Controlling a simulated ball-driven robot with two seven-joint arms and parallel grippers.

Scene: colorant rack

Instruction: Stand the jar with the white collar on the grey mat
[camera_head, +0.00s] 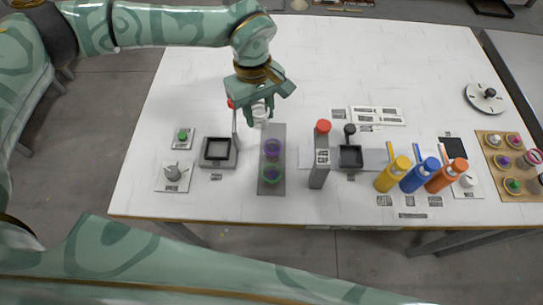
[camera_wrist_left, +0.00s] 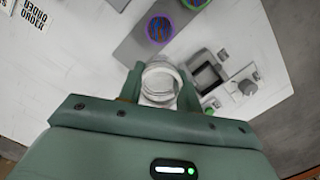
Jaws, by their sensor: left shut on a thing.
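My left gripper (camera_head: 260,104) is shut on the jar with the white collar (camera_head: 261,115). In the left wrist view, the jar (camera_wrist_left: 159,82) sits between the two fingers (camera_wrist_left: 160,76). It shows just beyond the far end of the grey mat (camera_head: 271,190); its height above the table is hard to tell. On the mat stand a jar with a purple collar (camera_head: 272,147) and, nearer the front edge, a jar with a green collar (camera_head: 271,173). In the left wrist view, the mat (camera_wrist_left: 133,47) and the purple-collared jar (camera_wrist_left: 159,29) lie just past the held jar. My right gripper is out of view.
A grey device with a black square top (camera_head: 218,152) stands left of the mat. A tall grey post with a red cap (camera_head: 321,155) stands to its right. Yellow (camera_head: 393,176), blue and orange bottles stand farther right. The far table (camera_head: 350,60) is mostly clear.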

